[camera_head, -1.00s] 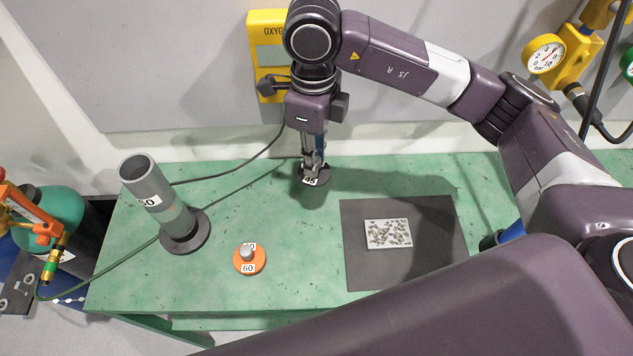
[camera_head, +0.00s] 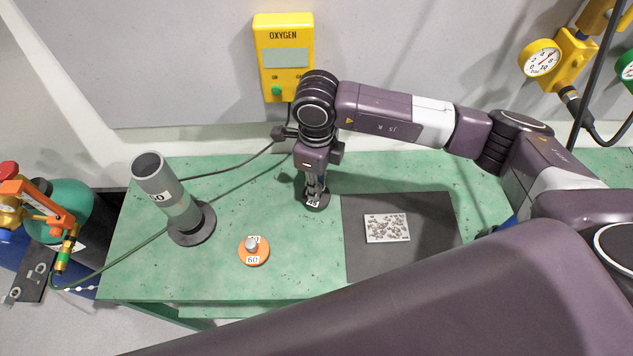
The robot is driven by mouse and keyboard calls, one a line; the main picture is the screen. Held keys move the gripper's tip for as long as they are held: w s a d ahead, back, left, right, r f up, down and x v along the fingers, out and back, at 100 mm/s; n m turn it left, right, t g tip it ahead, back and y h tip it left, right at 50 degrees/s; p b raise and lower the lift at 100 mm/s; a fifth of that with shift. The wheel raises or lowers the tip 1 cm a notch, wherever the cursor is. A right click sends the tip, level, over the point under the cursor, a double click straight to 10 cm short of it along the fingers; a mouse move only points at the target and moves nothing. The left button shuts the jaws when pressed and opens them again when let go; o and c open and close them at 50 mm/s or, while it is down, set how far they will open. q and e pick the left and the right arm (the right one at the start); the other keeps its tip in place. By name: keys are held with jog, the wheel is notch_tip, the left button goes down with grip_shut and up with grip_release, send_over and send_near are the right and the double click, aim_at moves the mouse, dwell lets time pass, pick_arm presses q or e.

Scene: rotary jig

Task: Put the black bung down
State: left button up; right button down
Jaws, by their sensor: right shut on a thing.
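The black bung (camera_head: 317,206) is a dark disc with a white number label, just left of the dark mat. My right gripper (camera_head: 315,188) points down over it and is shut on it. The bung is low over the green table or touching it; I cannot tell which. Its label is partly covered by the fingers. My left gripper is not in view.
A tilted grey tube (camera_head: 165,188) on a round base stands farther left. The dark mat (camera_head: 365,262) carries a speckled plate (camera_head: 387,228). Green table (camera_head: 290,285) around the bung is clear.

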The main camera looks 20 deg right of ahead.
jog(key=shift+f, duration=0.1)
jog(key=c, duration=1.8)
grip_release()
jog(key=shift+o, duration=0.2)
jog(key=shift+r, duration=0.2)
jog(key=shift+w+r, duration=0.1)
jog(key=shift+r, duration=0.2)
notch_tip(320, 180, up, 11)
jog(key=b, duration=0.4)
jog(key=shift+r, duration=0.15)
